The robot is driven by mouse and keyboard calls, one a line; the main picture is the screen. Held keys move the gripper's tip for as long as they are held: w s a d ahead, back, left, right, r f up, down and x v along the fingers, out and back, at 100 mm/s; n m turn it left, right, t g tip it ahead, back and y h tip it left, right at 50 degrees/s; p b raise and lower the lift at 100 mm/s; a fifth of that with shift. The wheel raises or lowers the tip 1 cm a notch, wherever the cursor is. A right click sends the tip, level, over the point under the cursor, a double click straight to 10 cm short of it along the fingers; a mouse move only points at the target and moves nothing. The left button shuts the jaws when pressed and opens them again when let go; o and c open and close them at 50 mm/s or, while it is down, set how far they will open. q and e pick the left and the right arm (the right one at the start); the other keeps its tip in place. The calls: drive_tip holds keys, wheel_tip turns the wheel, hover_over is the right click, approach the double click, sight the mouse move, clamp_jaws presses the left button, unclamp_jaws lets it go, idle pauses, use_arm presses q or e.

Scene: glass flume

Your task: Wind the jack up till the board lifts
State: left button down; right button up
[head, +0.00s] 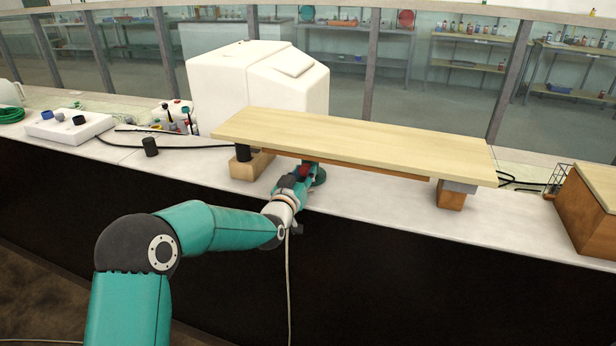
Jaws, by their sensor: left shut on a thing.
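A long pale wooden board (355,143) spans the bench, with a block under each end. The jack (319,177), a green piece, stands under the board left of its middle, mostly hidden by the board and my gripper. My left gripper (304,172) reaches in under the board's front edge and is shut on a part of the jack; the exact grip is too small and shaded to see. I cannot tell from here whether there is a gap between the board and its blocks. My right gripper is not in view.
A wooden block (250,166) and another block (451,199) stand under the board's ends. A white box (255,85) stands behind. Black cables, a black cylinder (150,147) and a white control box (70,126) lie left. A brown wooden box (588,212) stands right.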

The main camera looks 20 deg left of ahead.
use_arm(q)
drive_tip(key=m+b, duration=0.2)
drive_tip(key=b, duration=0.1)
drive_tip(key=m+b, duration=0.2)
drive_tip(key=shift+a+f, duration=0.1)
drive_tip(key=shift+a, duration=0.15)
drive_tip(key=shift+m+b, duration=0.7)
drive_tip(key=shift+m, duration=0.4)
drive_tip(key=shift+r+m+b, duration=0.2)
drive_tip(key=shift+m+b, duration=0.2)
drive_tip(key=shift+m, duration=0.7)
drive_tip(key=c, duration=0.8)
unclamp_jaws()
